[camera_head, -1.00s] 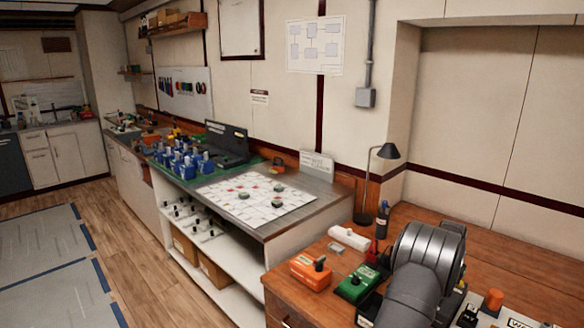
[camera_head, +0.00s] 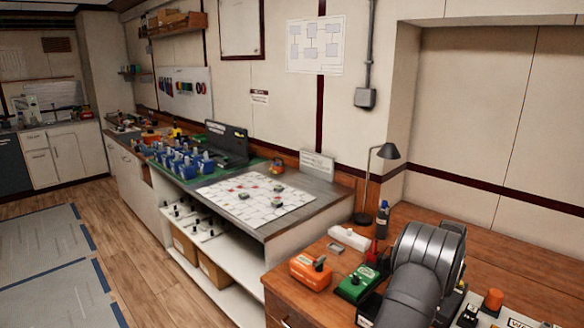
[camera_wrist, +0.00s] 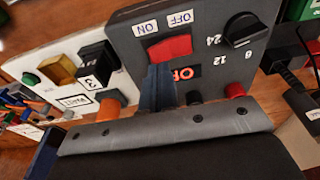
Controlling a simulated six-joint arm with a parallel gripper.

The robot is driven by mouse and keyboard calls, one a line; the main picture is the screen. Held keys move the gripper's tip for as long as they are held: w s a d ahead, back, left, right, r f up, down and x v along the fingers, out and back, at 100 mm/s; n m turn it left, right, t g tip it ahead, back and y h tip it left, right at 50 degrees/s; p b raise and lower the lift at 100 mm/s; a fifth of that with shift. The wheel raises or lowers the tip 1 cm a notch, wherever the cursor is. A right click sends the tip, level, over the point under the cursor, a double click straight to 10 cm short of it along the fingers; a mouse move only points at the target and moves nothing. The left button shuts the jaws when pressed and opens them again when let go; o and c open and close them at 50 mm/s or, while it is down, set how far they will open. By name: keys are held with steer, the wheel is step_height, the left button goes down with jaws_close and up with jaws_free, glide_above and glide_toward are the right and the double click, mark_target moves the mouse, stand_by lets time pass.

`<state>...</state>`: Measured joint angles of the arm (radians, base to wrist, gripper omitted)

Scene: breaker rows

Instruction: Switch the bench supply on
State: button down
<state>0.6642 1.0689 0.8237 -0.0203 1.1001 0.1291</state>
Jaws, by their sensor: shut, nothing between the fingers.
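The bench supply (camera_wrist: 205,60) shows in the wrist view as a dark grey box, its lettering turned over. A red rocker switch (camera_wrist: 170,47) sits on its face, beside an ON label (camera_wrist: 146,27) and an OFF label (camera_wrist: 180,17). A small display (camera_wrist: 187,73) has red characters, partly hidden by my finger. A black knob (camera_wrist: 244,30) has a scale with 12 and 24. My gripper (camera_wrist: 158,72) is shut and empty, its tips just below the rocker; I cannot tell whether they touch it. In the head view my arm hides the gripper and the supply.
Black (camera_wrist: 194,97) and red (camera_wrist: 235,90) terminals sit close to my fingers. A white panel (camera_wrist: 55,70) with buttons and an orange knob (camera_wrist: 109,103) is at the left. An orange box (camera_head: 310,271) and a green box (camera_head: 357,284) stand left of my arm.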

steer(key=shift+f, duration=1.1)
stand_by(0.7)
steer(key=shift+r, duration=3.55)
steer(key=shift+f, duration=0.1)
step_height(320, 180, down, 7)
steer(key=shift+r, duration=0.1)
steer(key=shift+r, duration=0.1)
